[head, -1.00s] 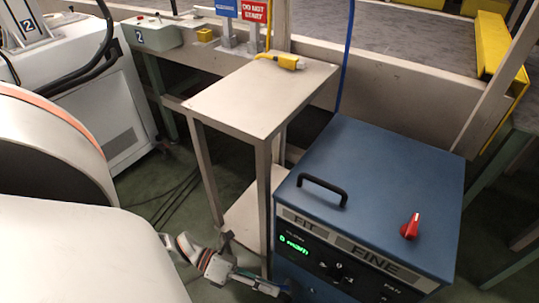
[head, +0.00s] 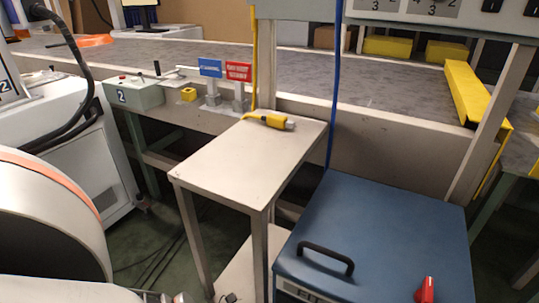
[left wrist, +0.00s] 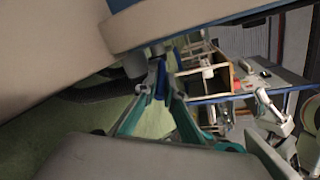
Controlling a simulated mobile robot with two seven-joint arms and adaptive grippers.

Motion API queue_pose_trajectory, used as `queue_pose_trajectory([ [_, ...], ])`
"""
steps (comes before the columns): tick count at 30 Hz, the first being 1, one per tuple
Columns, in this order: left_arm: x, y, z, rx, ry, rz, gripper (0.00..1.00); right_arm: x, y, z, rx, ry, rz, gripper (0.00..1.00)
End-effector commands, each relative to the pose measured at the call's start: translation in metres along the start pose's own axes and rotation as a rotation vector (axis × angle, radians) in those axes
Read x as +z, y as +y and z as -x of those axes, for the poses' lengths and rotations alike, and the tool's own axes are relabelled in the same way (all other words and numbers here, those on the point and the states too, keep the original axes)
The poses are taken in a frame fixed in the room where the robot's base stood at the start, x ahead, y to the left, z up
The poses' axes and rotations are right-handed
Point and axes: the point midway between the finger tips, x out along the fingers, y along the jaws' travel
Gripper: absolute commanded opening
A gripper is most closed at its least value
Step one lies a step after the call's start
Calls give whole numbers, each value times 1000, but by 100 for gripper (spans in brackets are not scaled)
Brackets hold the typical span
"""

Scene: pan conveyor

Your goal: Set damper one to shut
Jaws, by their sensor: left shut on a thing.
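I cannot pick out a damper marked one in these views. A pale panel (head: 432,10) with grey plates, some marked 3, is cut off at the top right of the head view. My left gripper (left wrist: 155,88) shows in the left wrist view. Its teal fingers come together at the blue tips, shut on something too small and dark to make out. My left gripper is not in the head view. My right gripper is in neither view.
A blue cabinet (head: 390,225) with a black handle (head: 326,258) and red knob (head: 426,290) stands at lower right. A pale stand (head: 245,160) carries a yellow connector (head: 270,121). Behind runs the grey conveyor (head: 400,85). A box marked 2 (head: 135,96) stands left.

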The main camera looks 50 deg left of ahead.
Motion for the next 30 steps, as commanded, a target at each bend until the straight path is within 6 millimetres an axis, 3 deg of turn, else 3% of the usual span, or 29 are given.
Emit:
queue_pose_trajectory([
  [9, -2, 1, 1, 2, 3, 1, 0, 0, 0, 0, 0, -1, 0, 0],
  [10, -2, 1, 1, 2, 3, 1, 14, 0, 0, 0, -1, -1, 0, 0],
  [12, -2, 1, 1, 2, 3, 1, 26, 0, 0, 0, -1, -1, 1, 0],
  [23, 0, -1, 1, 0, 1, 0, 26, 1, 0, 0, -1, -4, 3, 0],
  [30, 13, -24, 7, -2, 2, -1, 26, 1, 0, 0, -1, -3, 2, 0],
])
